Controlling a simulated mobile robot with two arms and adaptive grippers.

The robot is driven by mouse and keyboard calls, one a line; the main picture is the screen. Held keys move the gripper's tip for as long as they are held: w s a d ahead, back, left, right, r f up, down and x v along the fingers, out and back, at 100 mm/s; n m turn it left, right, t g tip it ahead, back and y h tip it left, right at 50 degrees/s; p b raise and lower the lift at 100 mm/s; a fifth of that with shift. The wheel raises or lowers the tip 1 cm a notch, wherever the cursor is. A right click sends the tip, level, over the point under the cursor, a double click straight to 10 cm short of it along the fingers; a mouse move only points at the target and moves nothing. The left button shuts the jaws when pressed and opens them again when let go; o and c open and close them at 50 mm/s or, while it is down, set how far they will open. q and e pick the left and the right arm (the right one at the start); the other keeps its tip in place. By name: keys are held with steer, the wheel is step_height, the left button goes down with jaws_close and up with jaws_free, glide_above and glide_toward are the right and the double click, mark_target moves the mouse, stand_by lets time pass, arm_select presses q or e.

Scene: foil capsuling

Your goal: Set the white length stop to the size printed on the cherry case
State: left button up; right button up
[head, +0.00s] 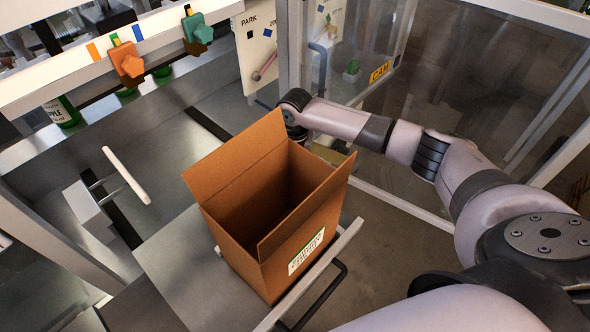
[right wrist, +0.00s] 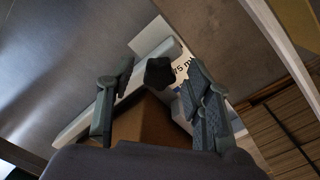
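An open cardboard case (head: 300,213) stands in the middle of the head view; its white and green label (head: 306,252) is too small to read. A white panel (head: 258,42) marked "PARK" stands behind it, with a lever (head: 265,67) on it. I cannot tell which part is the white length stop. My right arm reaches behind the case, which hides its gripper in the head view. In the right wrist view the right gripper (right wrist: 160,100) has its fingers apart. A dark knob (right wrist: 159,73) and a white plate reading "75 m" (right wrist: 181,72) show beyond them. My left gripper is not in view.
A white bar (head: 127,175) on a grey block stands left of the case. A clear guard panel (head: 450,90) stands behind my right arm.

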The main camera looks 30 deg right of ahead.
jaws_close()
stand_by(0.4)
